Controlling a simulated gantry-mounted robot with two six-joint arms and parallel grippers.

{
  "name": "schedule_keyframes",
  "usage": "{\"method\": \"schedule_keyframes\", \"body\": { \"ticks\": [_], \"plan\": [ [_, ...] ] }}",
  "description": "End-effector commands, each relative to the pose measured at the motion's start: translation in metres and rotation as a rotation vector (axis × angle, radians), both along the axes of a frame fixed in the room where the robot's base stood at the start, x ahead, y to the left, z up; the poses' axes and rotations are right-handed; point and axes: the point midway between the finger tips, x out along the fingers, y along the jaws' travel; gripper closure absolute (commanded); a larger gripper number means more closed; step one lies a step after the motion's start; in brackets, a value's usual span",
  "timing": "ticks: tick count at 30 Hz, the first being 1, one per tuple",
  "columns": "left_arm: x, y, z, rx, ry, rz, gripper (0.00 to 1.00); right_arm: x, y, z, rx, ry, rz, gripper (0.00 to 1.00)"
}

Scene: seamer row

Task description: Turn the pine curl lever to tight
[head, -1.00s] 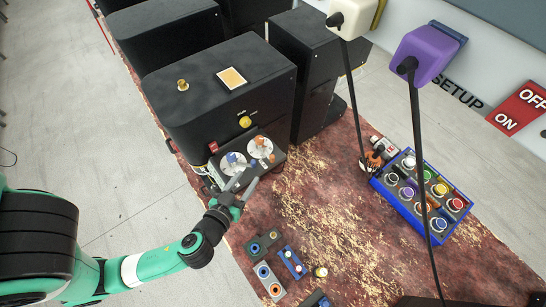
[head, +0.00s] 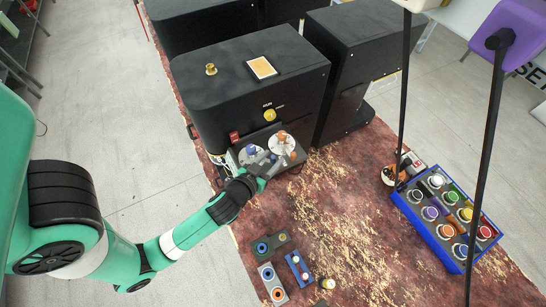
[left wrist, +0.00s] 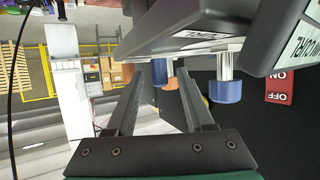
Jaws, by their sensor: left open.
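The black seamer (head: 240,95) carries two pale round dials on its front ledge. The left dial has a blue lever (head: 251,149) and the right dial an orange lever (head: 282,136). I cannot read which one is the pine curl lever in the head view. My left gripper (head: 266,160) is open at the front of the dials, close to the levers. In the left wrist view, my left gripper's fingers (left wrist: 160,76) are apart, with a blue knob (left wrist: 160,70) seen between their tips. A larger blue knob (left wrist: 227,90) is right of them, near a partly cut-off plate reading CURL (left wrist: 302,38).
A yellow knob (head: 269,115) and a red switch (head: 234,136) are on the seamer. Small blocks (head: 298,268) lie on the table's front part. A blue tray of coloured knobs (head: 446,255) stands right. Black cords hang over the right side. The table middle is clear.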

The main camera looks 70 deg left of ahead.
Motion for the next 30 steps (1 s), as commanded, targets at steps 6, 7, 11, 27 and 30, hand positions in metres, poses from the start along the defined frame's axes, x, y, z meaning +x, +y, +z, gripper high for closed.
{"method": "schedule_keyframes", "body": {
  "ticks": [6,7,11,27,30],
  "plan": [
    [0.0103,0.0089,-0.0058,-0.001,-0.001,0.0,0.47,0.0001,0.0,0.0016,0.0,0.0,0.0,0.21],
    [0.0106,0.0089,-0.0061,-0.001,-0.001,0.0,0.47,0.0002,0.0,0.0015,0.0,0.001,0.0,0.21],
    [0.0104,0.0087,-0.0062,-0.001,-0.001,0.0,0.47,0.0001,0.0,0.0013,0.0,0.001,0.0,0.21],
    [0.0103,0.0083,-0.0059,-0.001,-0.001,0.0,1.0,0.0002,0.0,0.0012,0.0,0.001,0.0,0.21],
    [0.0103,0.0083,-0.0059,-0.001,-0.001,0.0,1.0,0.0001,0.0,0.0013,0.0,0.001,0.0,0.21]
  ]
}}
